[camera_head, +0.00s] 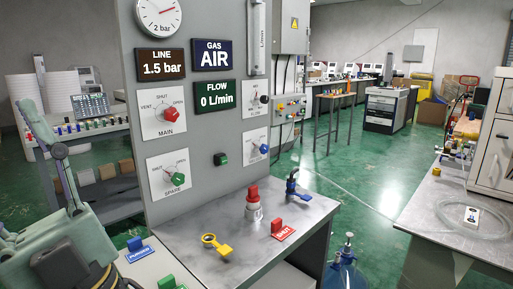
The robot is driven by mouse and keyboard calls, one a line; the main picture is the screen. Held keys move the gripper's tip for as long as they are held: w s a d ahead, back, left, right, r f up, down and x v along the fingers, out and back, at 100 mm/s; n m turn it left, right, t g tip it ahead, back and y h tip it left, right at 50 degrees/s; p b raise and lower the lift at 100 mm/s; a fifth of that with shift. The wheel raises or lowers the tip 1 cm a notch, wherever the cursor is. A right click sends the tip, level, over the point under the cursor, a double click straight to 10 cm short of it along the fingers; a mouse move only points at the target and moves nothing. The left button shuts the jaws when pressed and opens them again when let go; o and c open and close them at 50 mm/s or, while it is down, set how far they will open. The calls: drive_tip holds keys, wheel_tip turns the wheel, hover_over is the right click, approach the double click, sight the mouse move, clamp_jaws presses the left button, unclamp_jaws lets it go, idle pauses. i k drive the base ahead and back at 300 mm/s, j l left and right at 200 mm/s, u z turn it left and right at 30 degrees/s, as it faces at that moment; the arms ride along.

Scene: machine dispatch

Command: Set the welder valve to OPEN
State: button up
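Several valve dials are on the grey panel (203,135). The MAIN dial (150,128) has a red knob and the words VENT, SHUT and OPEN. The SPARE dial (158,186) has a green knob and the words SHUT and OPEN. Two smaller dials, an upper right one (249,105) and a lower right one with a blue knob (249,148), have labels too small to read. I cannot tell which is the welder valve or where its pointer stands.
Displays read LINE 1.5 bar (161,64), GAS AIR (212,55) and FLOW 0 L/min (216,96). Green floor is open beyond.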

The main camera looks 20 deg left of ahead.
sight(264, 149)
drive_tip(key=i+l, duration=0.65)
drive_tip(key=l, duration=0.25)
